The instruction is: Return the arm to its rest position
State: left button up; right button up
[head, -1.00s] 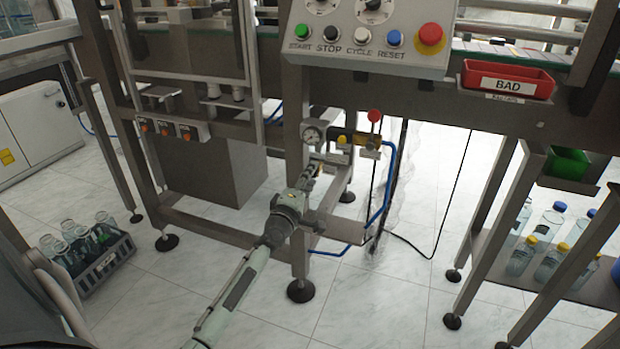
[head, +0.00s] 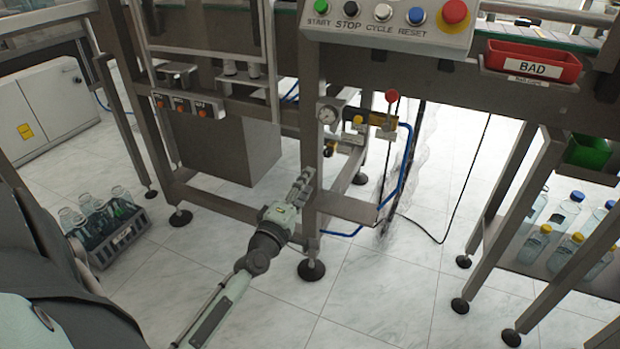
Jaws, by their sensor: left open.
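My left arm comes in from the lower left of the head view. Its gripper (head: 304,180) is open, in front of the machine's frame leg (head: 312,130), below and left of the gauge and valve assembly. Nothing shows between its fingers, which look small from here. Whether it touches the leg cannot be told. My right gripper is out of view.
The pressure gauge (head: 328,114) and red-knobbed valve (head: 391,97) are just above and right of the gripper. A control panel (head: 395,31) and red BAD bin (head: 530,64) are higher. A bottle crate (head: 122,240) stands on the left floor. Floor in front is clear.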

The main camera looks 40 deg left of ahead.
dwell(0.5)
pick_arm(q)
jog(key=s+d+f+m+g+h, duration=0.5)
jog(key=d+f+m+g+h, duration=0.15)
jog(key=d+f+m, duration=0.65)
jog(key=s+f+m+g+y, duration=0.1)
jog(key=s+f+m+g, duration=0.3)
jog(key=s, duration=0.5)
jog(key=s+f+m+g+y+p, duration=0.1)
jog(key=s+f+m+g+y, duration=0.1)
jog(key=s, duration=0.7)
notch_tip(320, 180, down, 3)
jog(key=shift+s+a+r+m+g, duration=0.2)
jog(key=shift+s+a+m+g, duration=0.1)
jog(key=shift+m+g, duration=0.75)
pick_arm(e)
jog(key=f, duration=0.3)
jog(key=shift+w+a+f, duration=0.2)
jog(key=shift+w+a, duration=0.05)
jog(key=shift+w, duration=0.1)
pick_arm(q)
jog(key=shift+y, duration=0.25)
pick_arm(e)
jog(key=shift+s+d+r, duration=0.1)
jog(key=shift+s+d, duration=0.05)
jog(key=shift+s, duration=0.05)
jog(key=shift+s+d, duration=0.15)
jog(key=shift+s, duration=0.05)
